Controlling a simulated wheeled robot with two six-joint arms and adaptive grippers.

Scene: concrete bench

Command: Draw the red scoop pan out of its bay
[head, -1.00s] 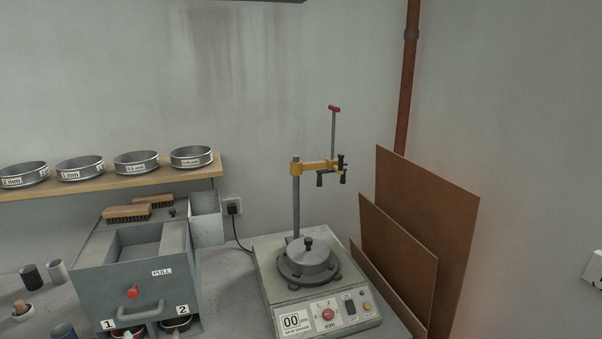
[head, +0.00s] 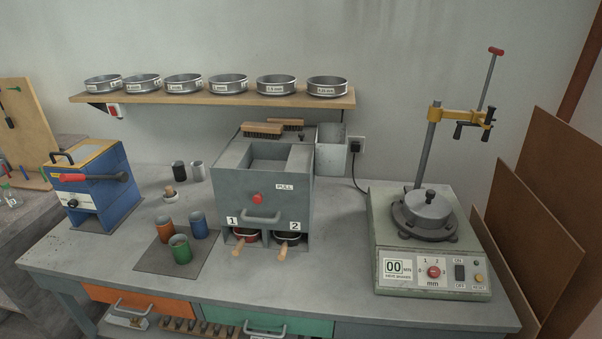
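The red scoop pan (head: 247,238) sits in bay 1, the left of two openings at the foot of the grey box. Its wooden handle (head: 238,249) sticks out toward the front. A dark pan (head: 288,239) sits in bay 2 beside it, also with a wooden handle pointing out. The grey box (head: 228,188) has a red knob, a front handle and a "PULL" label above the bays. Neither of my grippers shows in the head view.
Orange, green and blue cups (head: 180,249) stand on a dark mat left of the bays. A sieve shaker (head: 425,285) stands to the right, a blue machine (head: 98,200) to the left. The bench front before the bays is clear. Sieves line a shelf (head: 225,98) above.

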